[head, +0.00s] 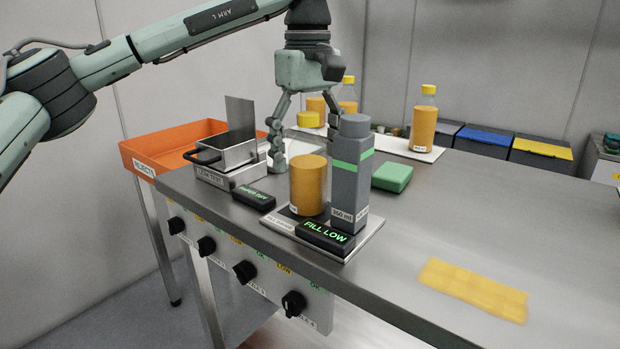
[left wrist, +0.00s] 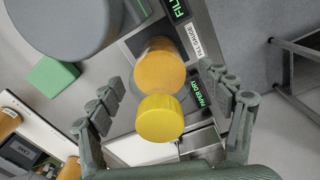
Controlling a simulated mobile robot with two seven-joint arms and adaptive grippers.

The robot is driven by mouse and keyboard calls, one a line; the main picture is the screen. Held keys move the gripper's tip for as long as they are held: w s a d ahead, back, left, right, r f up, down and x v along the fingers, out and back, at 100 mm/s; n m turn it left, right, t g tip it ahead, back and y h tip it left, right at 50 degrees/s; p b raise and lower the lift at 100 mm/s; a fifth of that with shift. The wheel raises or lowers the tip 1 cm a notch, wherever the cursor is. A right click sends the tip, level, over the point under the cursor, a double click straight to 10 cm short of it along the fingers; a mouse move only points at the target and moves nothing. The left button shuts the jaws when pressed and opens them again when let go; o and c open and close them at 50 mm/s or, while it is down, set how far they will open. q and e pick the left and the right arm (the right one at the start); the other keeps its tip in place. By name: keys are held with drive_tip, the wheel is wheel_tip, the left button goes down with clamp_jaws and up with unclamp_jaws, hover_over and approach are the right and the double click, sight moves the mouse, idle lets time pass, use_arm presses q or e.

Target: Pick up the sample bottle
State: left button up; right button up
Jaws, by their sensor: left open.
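The sample bottle (head: 307,186) stands upright on the fill gauge plate (head: 362,240). It has orange liquid, a clear upper part and a yellow cap (head: 308,119). In the left wrist view its cap (left wrist: 160,119) is in the middle, with the orange body (left wrist: 160,65) beyond it. My left gripper (head: 306,150) points down over the bottle, open, one finger on each side of it. Both fingers show in the left wrist view (left wrist: 160,82), with gaps to the bottle. The right finger is partly hidden behind the grey column in the head view. My right gripper is not in view.
A grey column with a green band (head: 351,185) stands close right of the bottle. The "FILL LOW" display (head: 325,238) is in front, the leak test box (head: 225,160) left. An orange rejects bin (head: 150,158), green block (head: 392,177) and other bottles (head: 423,125) are around.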

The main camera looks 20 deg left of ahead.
sight(308, 168)
use_arm(q)
wheel_tip(308, 168, down, 3)
drive_tip(key=shift+f, duration=0.2)
drive_tip(key=shift+c, duration=0.4)
drive_tip(key=c, duration=1.4)
drive_tip(key=shift+r, duration=0.1)
drive_tip(key=shift+c, duration=1.2)
drive_tip(key=shift+r, duration=0.1)
